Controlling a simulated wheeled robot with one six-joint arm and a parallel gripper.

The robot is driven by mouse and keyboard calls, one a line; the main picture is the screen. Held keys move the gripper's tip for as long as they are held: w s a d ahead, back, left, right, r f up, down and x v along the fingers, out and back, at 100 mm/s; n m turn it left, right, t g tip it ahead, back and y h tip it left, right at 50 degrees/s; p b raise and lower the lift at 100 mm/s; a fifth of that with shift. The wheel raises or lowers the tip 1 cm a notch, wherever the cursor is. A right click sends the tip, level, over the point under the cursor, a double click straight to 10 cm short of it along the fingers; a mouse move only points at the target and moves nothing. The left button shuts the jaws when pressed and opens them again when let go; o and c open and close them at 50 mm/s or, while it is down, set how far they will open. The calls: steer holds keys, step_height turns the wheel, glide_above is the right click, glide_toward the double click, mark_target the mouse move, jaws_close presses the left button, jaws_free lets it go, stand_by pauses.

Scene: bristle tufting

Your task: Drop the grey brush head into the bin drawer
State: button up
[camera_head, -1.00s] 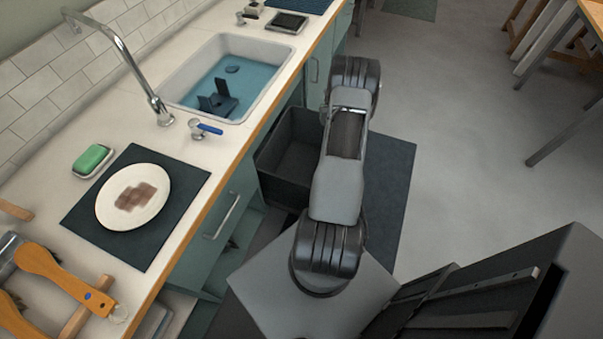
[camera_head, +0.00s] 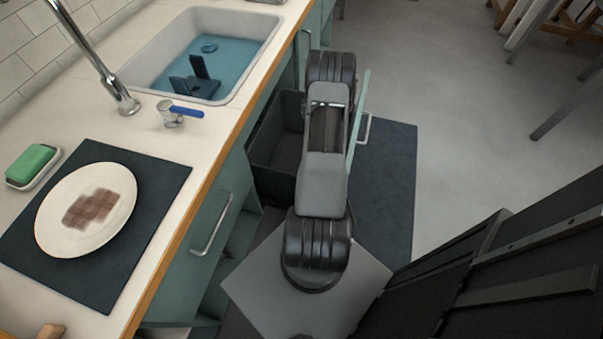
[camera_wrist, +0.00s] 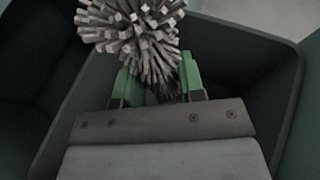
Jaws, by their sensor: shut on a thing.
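In the wrist view, my gripper (camera_wrist: 158,84) is shut on the grey brush head (camera_wrist: 135,30), a round tuft of thick grey bristles. The green fingers stand on either side of its lower part. Behind and below it is the dark interior of the bin drawer (camera_wrist: 285,100). The brush head appears to be over the drawer's opening; its height above the floor of the drawer cannot be told. In the head view, the open bin drawer (camera_head: 268,160) stands out from the counter, left of my arm. My gripper and the brush head are hidden there behind the arm.
The counter holds a sink (camera_head: 240,55) with blue water and a dark rack, a plate (camera_head: 60,225) with brown stains on a dark mat (camera_head: 150,185), and a green sponge (camera_head: 30,163). A cabinet handle (camera_head: 212,225) juts out nearby. Open floor (camera_head: 450,80) lies to the right.

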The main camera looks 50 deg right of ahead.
step_height(320, 180, down, 27)
steer(key=b, duration=1.9)
steer(key=shift+w+f+b, duration=0.15)
steer(key=shift+b, duration=0.15)
steer(key=shift+f, duration=0.3)
steer(key=shift+f, duration=0.35)
steer(key=o, duration=0.9)
steer(key=shift+o, duration=0.2)
steer(key=shift+r, duration=0.1)
